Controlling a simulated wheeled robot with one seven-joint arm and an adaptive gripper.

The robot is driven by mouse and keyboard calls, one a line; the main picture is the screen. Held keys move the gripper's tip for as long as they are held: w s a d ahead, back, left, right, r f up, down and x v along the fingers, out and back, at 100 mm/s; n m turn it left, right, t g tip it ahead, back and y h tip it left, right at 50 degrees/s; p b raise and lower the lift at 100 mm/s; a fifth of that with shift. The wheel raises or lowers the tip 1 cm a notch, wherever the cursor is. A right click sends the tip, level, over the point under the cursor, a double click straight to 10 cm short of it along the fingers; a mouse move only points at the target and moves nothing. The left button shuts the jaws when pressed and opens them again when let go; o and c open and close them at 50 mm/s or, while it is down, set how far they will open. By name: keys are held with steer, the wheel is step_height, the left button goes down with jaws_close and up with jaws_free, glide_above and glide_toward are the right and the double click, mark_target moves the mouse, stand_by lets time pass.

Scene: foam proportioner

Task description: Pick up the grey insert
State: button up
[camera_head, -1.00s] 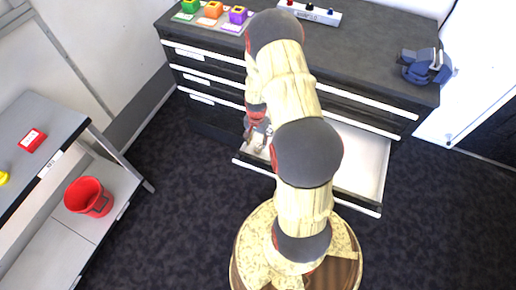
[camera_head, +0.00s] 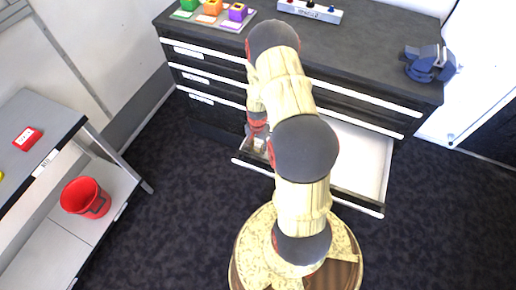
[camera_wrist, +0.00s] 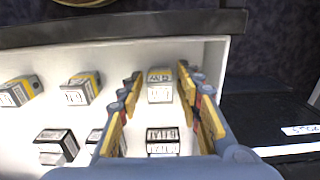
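A small light-grey block with a printed label, likely the grey insert (camera_wrist: 160,86), stands in the open white drawer (camera_head: 365,160) in the wrist view. My gripper (camera_wrist: 158,79) is open, with one finger to the left and one to the right of this block. A gap shows on both sides, and nothing is held. A black block with a white label (camera_wrist: 163,141) lies nearer the palm, also between the fingers. In the head view my gripper (camera_head: 257,141) is low over the left part of the drawer, partly hidden by my arm.
More labelled blocks stand left in the drawer: grey-yellow ones (camera_wrist: 80,89) and black ones (camera_wrist: 57,146). The drawer wall (camera_wrist: 215,52) is close right of the gripper. A red bin (camera_head: 86,197) is on the left shelf. A blue-grey device (camera_head: 429,63) sits on the cabinet top.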

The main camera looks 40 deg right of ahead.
jaws_close()
stand_by(0.5)
